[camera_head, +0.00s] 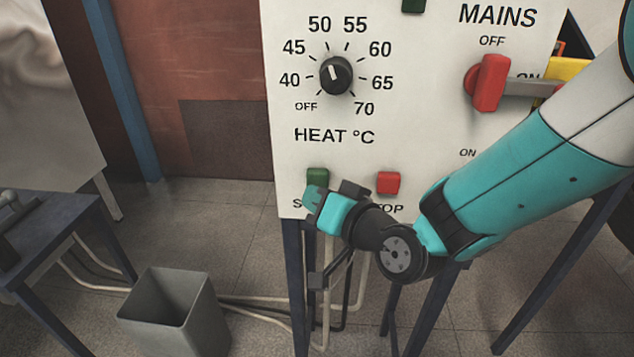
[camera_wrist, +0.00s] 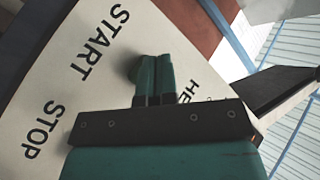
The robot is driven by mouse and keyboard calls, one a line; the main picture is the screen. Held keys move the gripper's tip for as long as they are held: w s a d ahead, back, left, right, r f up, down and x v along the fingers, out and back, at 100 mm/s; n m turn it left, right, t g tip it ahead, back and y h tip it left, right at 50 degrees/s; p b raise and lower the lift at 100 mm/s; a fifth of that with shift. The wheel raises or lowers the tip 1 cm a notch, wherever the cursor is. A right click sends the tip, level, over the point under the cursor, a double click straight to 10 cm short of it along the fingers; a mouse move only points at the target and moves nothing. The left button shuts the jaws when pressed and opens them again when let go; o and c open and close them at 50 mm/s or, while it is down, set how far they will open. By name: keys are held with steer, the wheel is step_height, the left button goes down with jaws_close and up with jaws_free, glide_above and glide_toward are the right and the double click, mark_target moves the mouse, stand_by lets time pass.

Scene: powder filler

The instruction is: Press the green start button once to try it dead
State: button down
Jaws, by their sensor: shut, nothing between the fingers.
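The green start button (camera_head: 317,177) is on the lower left of the white panel (camera_head: 430,130), above the START label, which my gripper partly covers in the head view. My gripper (camera_head: 314,198) is at the panel just below and in front of the button. In the wrist view my gripper's fingers (camera_wrist: 154,72) are shut and empty, pointing at the panel beside the START lettering. They hide most of the button there. I cannot tell whether the fingertips touch it.
The red stop button (camera_head: 388,183) is close to the right of my gripper. Above are the heat dial (camera_head: 336,75) and the red mains handle (camera_head: 490,83), beside the OFF marking. A grey bin (camera_head: 172,310) stands on the floor, left of the panel's legs. A dark table (camera_head: 60,235) is at left.

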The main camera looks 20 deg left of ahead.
steer(key=shift+s, duration=0.15)
steer(key=shift+s+d, duration=0.2)
steer(key=shift+s, duration=0.6)
steer(key=shift+s+d, duration=0.2)
steer(key=shift+s, duration=0.6)
steer(key=shift+s+d, duration=0.2)
steer(key=shift+s, duration=0.6)
steer(key=s+d+r+n+g+h, duration=0.1)
steer(key=s+d+r+g+h, duration=0.1)
steer(key=d, duration=0.7)
steer(key=s+d+r+g+h, duration=0.2)
steer(key=s+d, duration=0.4)
steer(key=d, duration=0.4)
steer(key=s+d+r+n+g+h, duration=0.1)
steer(key=s+d+g+h, duration=0.3)
steer(key=d, duration=0.5)
steer(key=shift+s+d+r+n+h, duration=0.3)
steer(key=shift+s+r+h, duration=0.25)
steer(key=shift+r+h, duration=0.35)
steer(key=shift+a, duration=0.15)
